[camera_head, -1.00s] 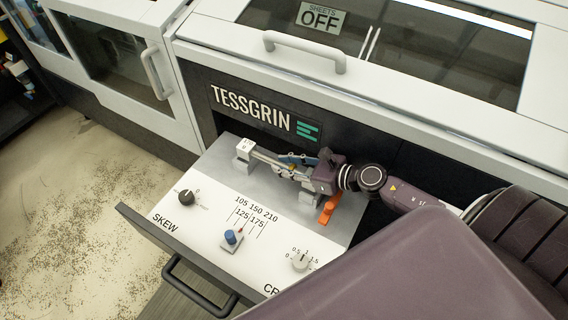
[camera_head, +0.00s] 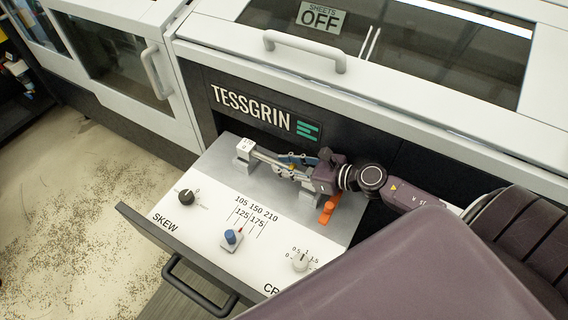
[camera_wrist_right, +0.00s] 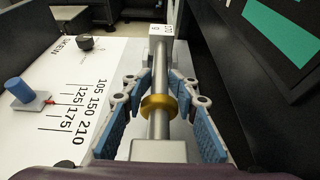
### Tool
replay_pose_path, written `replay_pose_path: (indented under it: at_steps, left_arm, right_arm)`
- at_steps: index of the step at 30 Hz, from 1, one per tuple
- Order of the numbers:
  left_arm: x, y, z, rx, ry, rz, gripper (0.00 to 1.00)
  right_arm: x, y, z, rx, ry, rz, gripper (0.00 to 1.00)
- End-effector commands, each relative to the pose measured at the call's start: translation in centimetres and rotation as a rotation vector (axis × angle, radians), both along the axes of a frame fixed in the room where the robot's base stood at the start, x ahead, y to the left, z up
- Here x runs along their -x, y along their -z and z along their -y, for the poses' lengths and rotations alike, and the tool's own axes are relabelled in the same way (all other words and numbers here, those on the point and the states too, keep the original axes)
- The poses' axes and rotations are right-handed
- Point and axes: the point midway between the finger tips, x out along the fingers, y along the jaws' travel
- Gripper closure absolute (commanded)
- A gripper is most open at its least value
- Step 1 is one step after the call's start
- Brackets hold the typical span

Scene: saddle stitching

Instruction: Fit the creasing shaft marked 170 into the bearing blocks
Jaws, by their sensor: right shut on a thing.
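The silver creasing shaft (camera_wrist_right: 158,122) carries a brass ring and runs between the fingers of my right gripper (camera_wrist_right: 160,90). The gripper is shut on it, and it also shows in the head view (camera_head: 296,165). A near block (camera_wrist_right: 158,150) lies under the shaft's close end in the wrist view. Whether the shaft is fully seated in either block I cannot tell. My left gripper is not in view.
The white panel (camera_head: 215,215) holds a skew knob (camera_head: 186,197), a blue-topped slider (camera_head: 231,237) on a scale, and another knob (camera_head: 300,261). An orange lever (camera_head: 327,210) stands beside the near block. The dark machine front (camera_head: 225,120) rises close behind the shaft.

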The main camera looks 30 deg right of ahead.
Motion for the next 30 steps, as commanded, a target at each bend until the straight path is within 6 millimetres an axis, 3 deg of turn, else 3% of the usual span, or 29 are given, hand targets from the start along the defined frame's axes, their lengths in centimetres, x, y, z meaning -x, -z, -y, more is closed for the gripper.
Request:
replay_pose_path:
  at_steps: [30]
  left_arm:
    - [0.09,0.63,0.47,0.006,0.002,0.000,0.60]
  right_arm:
    - [-0.20,0.26,0.00,-0.002,0.002,0.006,1.00]
